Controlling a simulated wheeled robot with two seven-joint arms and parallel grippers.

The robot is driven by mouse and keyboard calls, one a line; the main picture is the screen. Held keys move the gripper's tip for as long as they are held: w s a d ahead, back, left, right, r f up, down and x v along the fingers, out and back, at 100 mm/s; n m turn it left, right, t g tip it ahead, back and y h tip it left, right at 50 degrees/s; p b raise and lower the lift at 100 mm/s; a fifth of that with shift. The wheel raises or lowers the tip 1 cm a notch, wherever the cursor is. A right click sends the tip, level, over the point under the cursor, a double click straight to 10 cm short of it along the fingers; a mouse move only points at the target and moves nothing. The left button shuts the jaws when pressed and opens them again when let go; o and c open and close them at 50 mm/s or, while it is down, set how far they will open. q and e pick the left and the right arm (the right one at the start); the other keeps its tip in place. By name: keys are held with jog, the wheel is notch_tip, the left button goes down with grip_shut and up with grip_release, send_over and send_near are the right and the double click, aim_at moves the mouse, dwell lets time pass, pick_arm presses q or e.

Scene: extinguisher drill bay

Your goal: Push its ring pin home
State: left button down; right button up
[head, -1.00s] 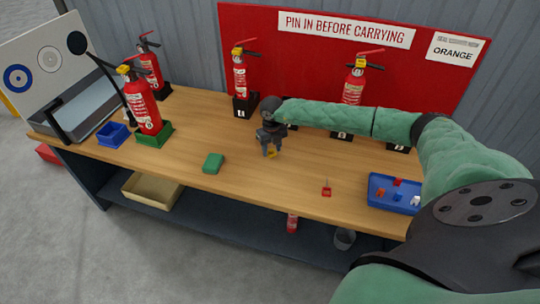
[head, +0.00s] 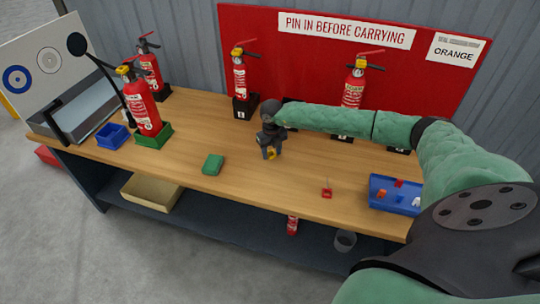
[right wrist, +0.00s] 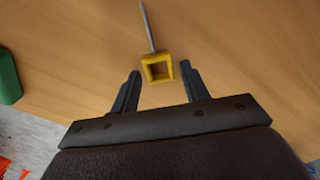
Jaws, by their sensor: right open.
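A yellow square ring pin (right wrist: 158,69) with a thin grey shaft shows over the wooden bench in the right wrist view. Its ring is between and just beyond the tips of my right gripper (right wrist: 158,80), which is open. In the head view, this gripper (head: 271,153) points down low over the middle of the bench, with the yellow ring at its tips. I cannot tell whether the ring touches a finger. Red extinguishers stand in a green tray (head: 155,137), behind it (head: 151,70), on a black stand (head: 240,78) and behind my right arm (head: 353,90). My left gripper is not in view.
A red ring pin (head: 326,193) is near the bench's front edge. A blue tray (head: 395,205) with small coloured pieces is at the right. A green block (head: 213,164) and a small blue bin (head: 112,137) are at the left. The bench centre is mostly clear.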

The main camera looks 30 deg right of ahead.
aim_at(272, 154)
jog(key=c, duration=0.9)
jog(key=shift+r, duration=0.1)
jog(key=shift+c, duration=0.3)
jog(key=shift+r, duration=0.15)
jog(key=shift+r+p, duration=0.45)
jog(key=shift+r, duration=0.85)
